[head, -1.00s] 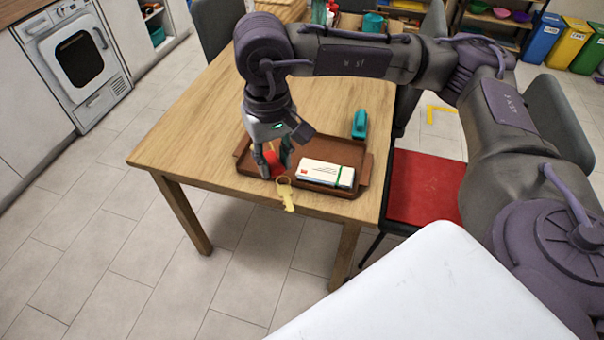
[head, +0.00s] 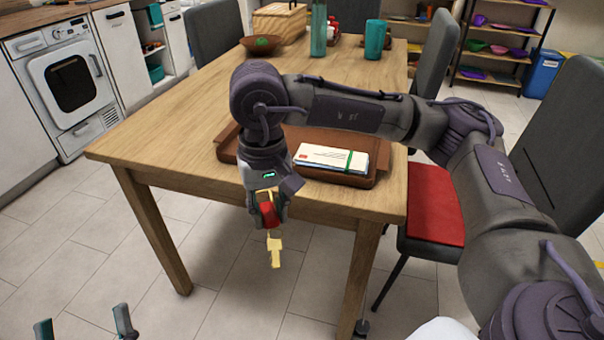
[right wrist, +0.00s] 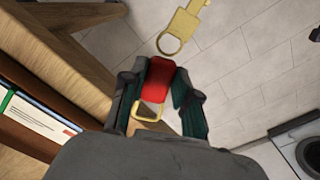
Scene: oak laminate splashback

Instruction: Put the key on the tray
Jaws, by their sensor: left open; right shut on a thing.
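The gold key (head: 275,252) hangs from a red fob (head: 268,214). My right gripper (head: 267,212) is shut on the fob, in front of the table's near edge. In the right wrist view the red fob (right wrist: 157,80) sits between the fingers, with the key (right wrist: 182,26) beyond it over the floor. The brown tray (head: 226,146) lies on the table behind my right gripper, its middle partly hidden by my arm. My left gripper (head: 84,324) is open and empty at the bottom left; only its fingertips show.
A stack of envelopes with a green band (head: 332,157) fills the tray's near right part. The wooden table (head: 160,125) is clear left of the tray. A bowl (head: 262,45), bottle (head: 318,30) and teal cup (head: 375,40) stand at the back. A red-seated chair (head: 430,210) is at the right.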

